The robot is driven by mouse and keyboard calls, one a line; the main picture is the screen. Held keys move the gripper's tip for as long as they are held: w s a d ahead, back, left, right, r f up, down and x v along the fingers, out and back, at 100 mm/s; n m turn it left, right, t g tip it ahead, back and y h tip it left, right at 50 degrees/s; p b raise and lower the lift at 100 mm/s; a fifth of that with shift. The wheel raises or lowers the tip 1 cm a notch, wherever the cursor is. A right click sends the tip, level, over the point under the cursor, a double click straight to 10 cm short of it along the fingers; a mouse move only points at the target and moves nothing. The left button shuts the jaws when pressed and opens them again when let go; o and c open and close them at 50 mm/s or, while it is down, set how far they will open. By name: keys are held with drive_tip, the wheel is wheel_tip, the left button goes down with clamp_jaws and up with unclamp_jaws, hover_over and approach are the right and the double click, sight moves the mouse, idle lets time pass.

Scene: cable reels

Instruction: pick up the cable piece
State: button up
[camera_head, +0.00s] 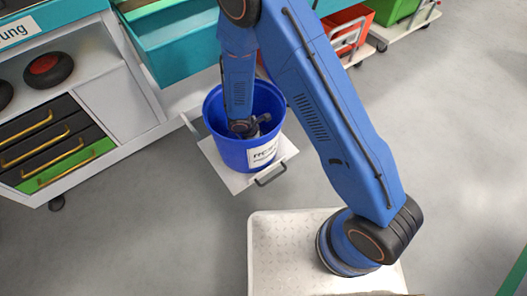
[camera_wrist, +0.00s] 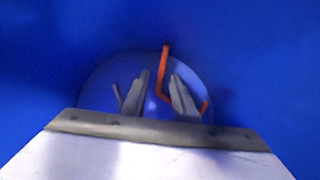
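The cable piece (camera_wrist: 163,70) is a thin, bent orange length at the bottom of a blue bin. In the wrist view its upper part shows between my fingertips, nearer the right finger. It then bends behind the right finger, and a short end shows again to the right of it. My gripper (camera_wrist: 159,80) is open, with a gap between its two grey fingers, and points down into the bin. I cannot tell whether a finger touches the cable. In the head view the blue bin (camera_head: 228,148) surrounds my gripper, and the cable is hidden.
The bin's walls are close around my gripper. It stands on a light platform (camera_head: 240,184) with a handle. A grey cart with drawers (camera_head: 50,145) stands at the left, and a teal drawer (camera_head: 185,45) is behind the bin. Red and green crates are at the back. Floor at right is clear.

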clamp_jaws()
drive_tip(key=shift+r, duration=0.15)
wheel_tip(320, 180, up, 28)
idle(0.6)
